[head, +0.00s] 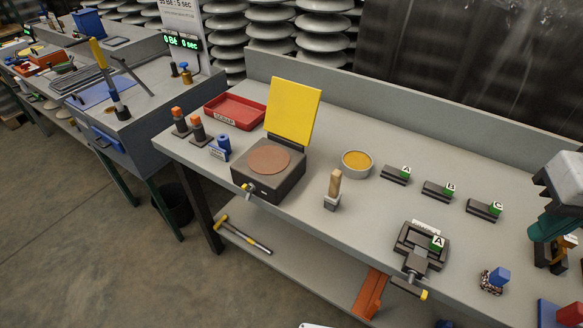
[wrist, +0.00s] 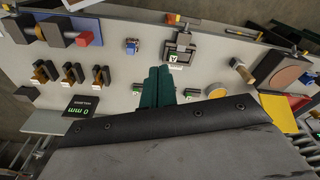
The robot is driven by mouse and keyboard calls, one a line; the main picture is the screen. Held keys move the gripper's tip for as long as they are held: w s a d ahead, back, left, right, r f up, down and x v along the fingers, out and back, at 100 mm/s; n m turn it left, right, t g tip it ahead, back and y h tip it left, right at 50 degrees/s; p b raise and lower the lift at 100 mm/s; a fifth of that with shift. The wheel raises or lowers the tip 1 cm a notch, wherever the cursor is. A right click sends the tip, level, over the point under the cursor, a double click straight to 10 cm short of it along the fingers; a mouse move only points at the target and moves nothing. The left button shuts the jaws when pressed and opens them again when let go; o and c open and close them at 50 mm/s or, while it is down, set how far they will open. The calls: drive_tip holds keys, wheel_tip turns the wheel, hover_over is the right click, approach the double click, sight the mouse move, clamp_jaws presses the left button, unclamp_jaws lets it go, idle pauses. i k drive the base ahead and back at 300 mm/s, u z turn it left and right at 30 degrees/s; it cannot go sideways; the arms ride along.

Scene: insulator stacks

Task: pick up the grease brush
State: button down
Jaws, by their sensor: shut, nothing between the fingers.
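The grease brush (head: 334,183) has a tan wooden handle and stands upright in a small grey holder (head: 331,203) on the bench, left of centre. The brush's lower end is hidden in the holder. In the wrist view the brush (wrist: 243,71) shows at the right, well to the side of my fingers. My gripper (wrist: 159,72) has teal fingers shut together with nothing between them. In the head view my gripper (head: 546,230) is at the right edge, far from the brush, its tips above the bench.
A round pot of yellow grease (head: 357,163) stands right of the brush. A dark box with a brown disc (head: 269,158) and raised yellow lid is to its left. A vise (head: 423,245) sits in front, right. Blocks labelled A, B and C (head: 484,209) line the back.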

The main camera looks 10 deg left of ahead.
sight(332, 199)
drive_tip(key=z, duration=0.1)
drive_tip(key=k, duration=1.1)
drive_tip(key=u, duration=1.35)
drive_tip(key=i, duration=1.4)
drive_tip(key=z, duration=0.35)
